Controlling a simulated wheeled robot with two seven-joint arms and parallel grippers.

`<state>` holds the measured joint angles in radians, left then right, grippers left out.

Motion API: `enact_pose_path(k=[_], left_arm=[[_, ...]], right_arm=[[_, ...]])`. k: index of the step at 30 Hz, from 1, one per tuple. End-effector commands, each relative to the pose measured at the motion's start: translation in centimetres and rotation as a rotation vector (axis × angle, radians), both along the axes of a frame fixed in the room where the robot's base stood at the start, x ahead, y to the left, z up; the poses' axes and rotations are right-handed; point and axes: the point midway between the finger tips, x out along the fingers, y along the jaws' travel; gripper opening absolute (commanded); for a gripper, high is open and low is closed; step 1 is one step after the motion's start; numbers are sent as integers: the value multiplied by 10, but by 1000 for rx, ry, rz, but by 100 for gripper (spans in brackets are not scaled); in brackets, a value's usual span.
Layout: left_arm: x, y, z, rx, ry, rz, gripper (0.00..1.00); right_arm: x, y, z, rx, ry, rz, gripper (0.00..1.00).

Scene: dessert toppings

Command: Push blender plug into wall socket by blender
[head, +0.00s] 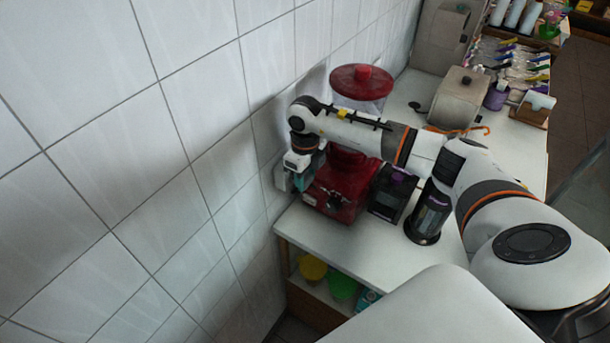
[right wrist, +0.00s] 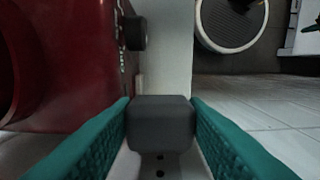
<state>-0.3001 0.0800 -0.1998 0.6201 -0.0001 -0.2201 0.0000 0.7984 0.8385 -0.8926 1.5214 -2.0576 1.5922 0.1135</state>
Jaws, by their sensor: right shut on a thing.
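The red blender (head: 335,190) stands on the counter close to the tiled wall, its red lid (head: 362,80) on top. A pale wall socket (head: 281,176) shows partly beside the blender base. My right gripper (head: 299,178) is at the wall between socket and blender. In the right wrist view its teal fingers (right wrist: 160,108) are shut on the dark grey plug (right wrist: 160,130). Two small dark holes show on a pale surface below the plug there. The plug is hidden in the head view, so I cannot tell whether it touches the socket. My left gripper is out of view.
A black box (head: 390,192) and a dark jar (head: 430,212) stand right of the blender on the white counter (head: 320,242). A grey dispenser (head: 458,98) stands behind my right arm. Yellow and green bowls (head: 341,286) sit on the shelf below.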

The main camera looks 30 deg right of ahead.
Motion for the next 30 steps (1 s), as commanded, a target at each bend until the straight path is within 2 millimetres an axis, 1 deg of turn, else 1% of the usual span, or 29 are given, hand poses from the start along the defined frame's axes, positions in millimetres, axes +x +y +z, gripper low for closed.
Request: enact_pose_path(k=[19, 30], left_arm=[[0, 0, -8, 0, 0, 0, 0], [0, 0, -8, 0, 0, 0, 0]], right_arm=[[9, 4, 0, 0, 0, 0, 14], [10, 4, 0, 0, 0, 0, 14]])
